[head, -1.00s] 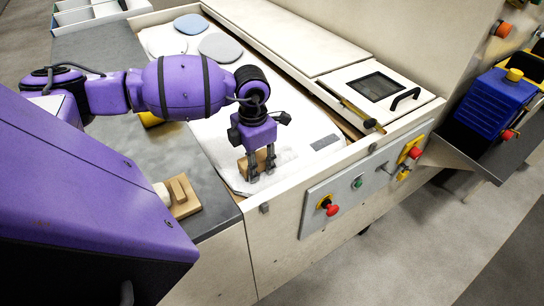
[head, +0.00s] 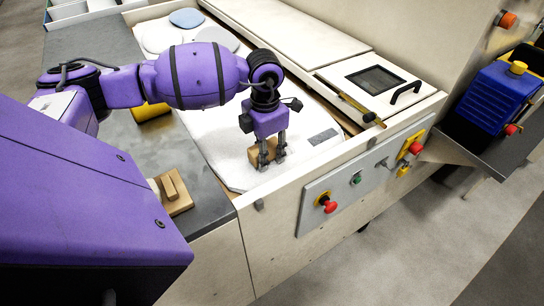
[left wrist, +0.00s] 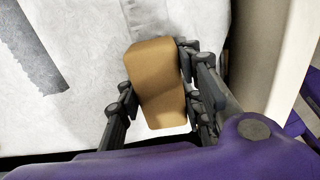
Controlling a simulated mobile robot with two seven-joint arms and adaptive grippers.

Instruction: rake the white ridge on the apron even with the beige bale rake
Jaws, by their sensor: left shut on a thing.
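My left gripper (head: 272,160) points down over the near part of the white apron (head: 222,140). It is shut on a tan, block-like piece, which I take to be the beige bale rake (head: 262,151). In the left wrist view the rake (left wrist: 157,85) sits between the fingers, its broad face towards the camera. It is low over the white surface; I cannot tell if it touches. The white ridge does not stand out from the white surface in either view. My right gripper is not in view.
A tan wooden block with a raised grip (head: 172,192) lies on the grey counter (head: 205,205). A grey patch (head: 323,137) lies right of the gripper. The panel with red buttons (head: 355,182) is on the front. Flat round pads (head: 187,18) lie at the far end.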

